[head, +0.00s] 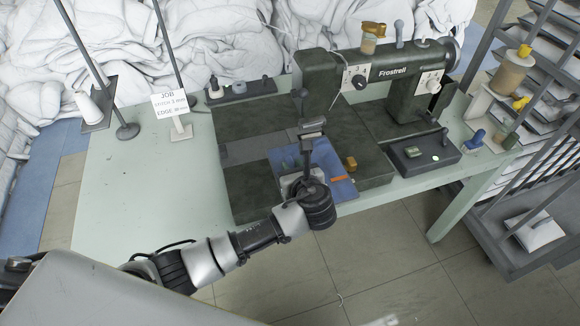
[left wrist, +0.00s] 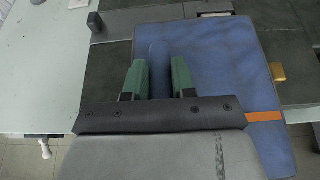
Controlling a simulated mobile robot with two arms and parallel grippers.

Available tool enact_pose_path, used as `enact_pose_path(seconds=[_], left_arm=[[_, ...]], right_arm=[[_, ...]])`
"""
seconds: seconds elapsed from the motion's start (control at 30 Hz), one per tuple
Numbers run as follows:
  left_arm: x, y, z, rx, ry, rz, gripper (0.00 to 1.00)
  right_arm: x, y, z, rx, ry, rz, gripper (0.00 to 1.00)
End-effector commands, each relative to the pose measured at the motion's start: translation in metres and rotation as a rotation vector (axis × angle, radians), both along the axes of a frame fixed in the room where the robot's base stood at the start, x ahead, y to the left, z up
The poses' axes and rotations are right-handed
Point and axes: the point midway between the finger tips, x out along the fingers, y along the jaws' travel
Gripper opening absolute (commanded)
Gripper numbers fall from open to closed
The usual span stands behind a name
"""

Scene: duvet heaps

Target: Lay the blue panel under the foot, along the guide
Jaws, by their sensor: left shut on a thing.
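The blue panel (head: 332,158) lies on the dark bed of the sewing machine, with an orange mark near its right edge. It also shows in the left wrist view (left wrist: 225,75), spreading away from the fingers and to their right. My left gripper (head: 303,176) is over the panel's near-left part. In the left wrist view its green fingers (left wrist: 160,78) are shut on a raised blue ridge of the panel. The guide, a small brass block (head: 350,163), stands at the panel's right edge and shows in the left wrist view (left wrist: 278,72). The foot (head: 312,124) is beyond the gripper; its contact with the panel is unclear.
The green machine (head: 335,75) stands at the back of the pale table (head: 120,190). A job sign (head: 170,103) and a small dark tray (head: 240,91) are at the left. A dark control box (head: 425,155) is at the right. White duvets heap behind.

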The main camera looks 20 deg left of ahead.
Motion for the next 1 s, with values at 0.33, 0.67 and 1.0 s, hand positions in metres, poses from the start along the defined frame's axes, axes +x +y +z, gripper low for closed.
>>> enact_pose_path(seconds=[0.33, 0.67, 1.0], left_arm=[[-0.001, 0.000, 0.004, 0.002, 0.001, 0.000, 0.00], [0.003, 0.002, -0.027, 0.001, 0.001, 0.000, 0.00], [0.006, 0.005, -0.054, 0.002, 0.000, -0.002, 0.00]], right_arm=[[0.001, -0.003, 0.015, -0.004, -0.001, -0.002, 0.43], [0.001, -0.003, 0.001, -0.003, -0.002, -0.003, 0.43], [0.001, -0.003, -0.011, -0.004, -0.001, -0.003, 0.43]])
